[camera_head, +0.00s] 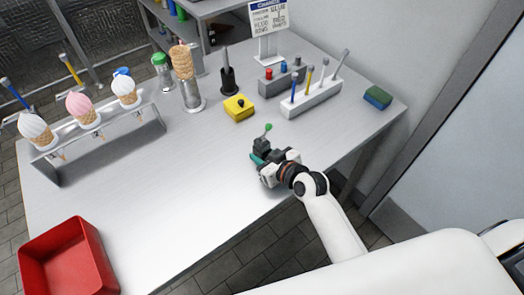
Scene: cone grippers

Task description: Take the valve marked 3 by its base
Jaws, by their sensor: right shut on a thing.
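My right gripper (262,164) comes in from the lower right and is low at the front right of the table (190,190). It is shut on a small dark valve-like piece (262,145) with a thin lever ending in a green knob (268,127). The lever points up and leans slightly right. The gripper hides most of the lower part of this piece. I cannot read any number on it, and cannot tell whether it touches the table. My left gripper is not in view.
A yellow box with a black knob (239,108) stands just behind the gripper. A white tool holder (311,97), a sponge (377,98) and a metal ice-cream rack (105,138) are further off. A red bin (66,262) is at lower left. The middle front of the table is clear.

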